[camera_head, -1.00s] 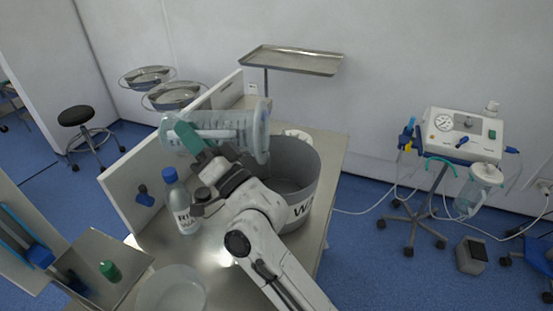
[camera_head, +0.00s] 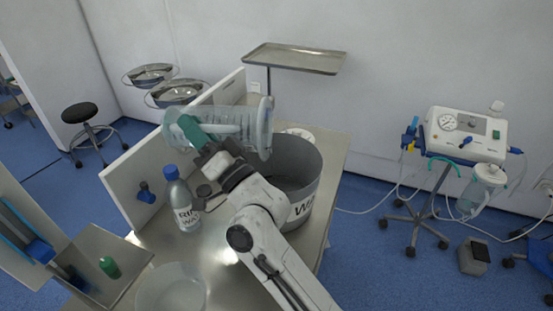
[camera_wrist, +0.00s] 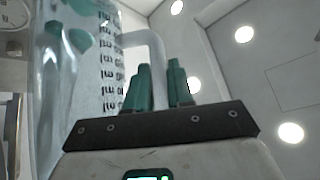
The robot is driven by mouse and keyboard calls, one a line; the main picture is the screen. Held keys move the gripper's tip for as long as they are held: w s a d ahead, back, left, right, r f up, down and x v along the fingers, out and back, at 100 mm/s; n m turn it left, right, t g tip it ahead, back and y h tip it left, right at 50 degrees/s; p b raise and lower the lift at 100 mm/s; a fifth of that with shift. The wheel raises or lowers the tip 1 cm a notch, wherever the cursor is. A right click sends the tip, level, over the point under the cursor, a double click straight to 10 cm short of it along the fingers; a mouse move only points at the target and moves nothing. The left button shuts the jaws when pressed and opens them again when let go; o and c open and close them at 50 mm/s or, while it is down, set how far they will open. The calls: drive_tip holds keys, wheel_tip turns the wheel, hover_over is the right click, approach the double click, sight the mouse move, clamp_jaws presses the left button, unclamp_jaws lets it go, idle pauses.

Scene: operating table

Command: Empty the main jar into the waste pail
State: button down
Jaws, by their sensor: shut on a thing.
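The main jar (camera_head: 240,118) is a large clear vessel with a handle, lying about level on its side in the air. Its wide right end is over the left part of the grey waste pail (camera_head: 303,208). The wrist view shows the jar's clear wall (camera_wrist: 75,90) with printed scale marks. My gripper (camera_head: 190,130) has green fingers and is shut on the jar's handle; the wrist view shows the fingers (camera_wrist: 160,88) on either side of it. I cannot tell whether liquid is in the jar or pail. My arm hides part of the pail.
A rinse water bottle (camera_head: 182,205) with a blue cap stands left of my arm. A clear round basin (camera_head: 170,290) is at the table's front. An upright panel (camera_head: 125,185) borders the left side. A suction machine (camera_head: 465,135) stands apart at right.

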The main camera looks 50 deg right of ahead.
drive_tip(key=shift+s+r+b, duration=0.1)
drive_tip(key=shift+r+b, duration=0.15)
drive_tip(key=shift+b, duration=0.15)
idle(0.4)
